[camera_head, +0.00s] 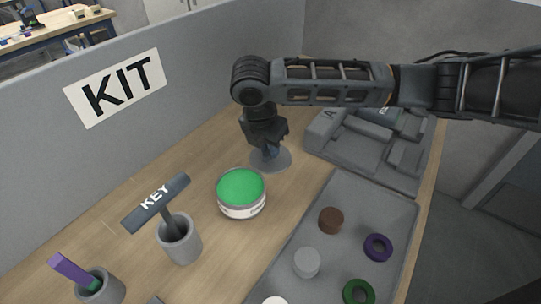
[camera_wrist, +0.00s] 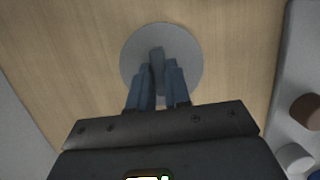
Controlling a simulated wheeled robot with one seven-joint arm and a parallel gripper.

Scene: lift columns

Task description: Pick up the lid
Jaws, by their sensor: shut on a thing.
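The lid (camera_head: 284,161) is a flat round grey disc above or on the wooden table, beyond the green-topped tin. It also shows in the wrist view (camera_wrist: 134,48) as a grey disc with an upright knob at its middle. My gripper (camera_head: 270,149) points down over the disc's middle. In the wrist view my gripper's two blue-grey fingers (camera_wrist: 159,75) stand on either side of the knob, shut on it. Whether the disc touches the table or hangs just above it, I cannot tell.
A tin with a green top (camera_head: 241,187) stands nearby. A T-shaped KEY tool (camera_head: 157,203) stands in a grey cup (camera_head: 179,243). A grey tray (camera_head: 346,190) with several round pieces lies right. A moulded grey holder (camera_head: 352,150) sits behind it. A partition wall (camera_head: 200,75) borders the left.

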